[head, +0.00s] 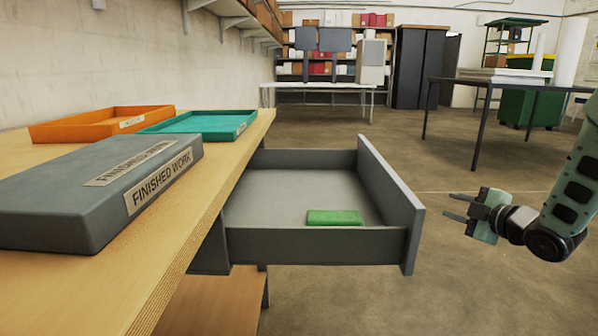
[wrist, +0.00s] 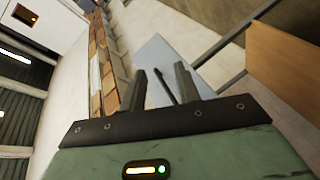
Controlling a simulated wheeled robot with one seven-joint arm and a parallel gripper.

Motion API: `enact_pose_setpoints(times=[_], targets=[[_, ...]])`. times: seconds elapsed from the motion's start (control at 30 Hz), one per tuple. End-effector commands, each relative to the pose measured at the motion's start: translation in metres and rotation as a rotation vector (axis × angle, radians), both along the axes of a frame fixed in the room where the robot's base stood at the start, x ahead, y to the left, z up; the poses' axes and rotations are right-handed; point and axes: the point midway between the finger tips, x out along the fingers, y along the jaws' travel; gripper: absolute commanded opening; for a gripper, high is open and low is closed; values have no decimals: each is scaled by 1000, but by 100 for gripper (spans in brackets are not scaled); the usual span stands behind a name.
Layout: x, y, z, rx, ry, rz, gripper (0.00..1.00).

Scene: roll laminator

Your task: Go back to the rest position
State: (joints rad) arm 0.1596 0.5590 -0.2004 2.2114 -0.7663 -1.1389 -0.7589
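My gripper (head: 457,206) is at the right of the head view, in the air to the right of the open drawer and apart from it. Its two fingers point left and stand apart, with nothing between them. In the wrist view the fingers (wrist: 160,88) also stand apart and empty. The grey drawer (head: 385,192) is pulled out from under the wooden bench (head: 215,200). A green block (head: 335,217) lies flat inside the drawer near its front side.
A grey box marked "FINISHED WORK" (head: 95,200), an orange tray (head: 95,122) and a teal tray (head: 205,124) stand on the bench. A dark table (head: 510,82) and a white table (head: 320,87) stand farther back. The floor between is clear.

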Motion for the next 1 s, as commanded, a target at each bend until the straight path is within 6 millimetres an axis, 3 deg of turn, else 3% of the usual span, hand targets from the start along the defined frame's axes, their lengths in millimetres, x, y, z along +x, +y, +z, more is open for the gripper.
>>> enact_pose_setpoints(times=[0.17,0.27,0.67,0.73,0.8,1.0], targets=[[-30,-2,-7,166,303,-294,32],[-63,1,-16,278,479,-466,32],[-240,53,-40,641,1105,-1049,32],[-265,72,-40,650,1189,-1092,32],[-273,108,-37,566,1232,-1001,32],[-318,183,-30,358,1332,-815,32]])
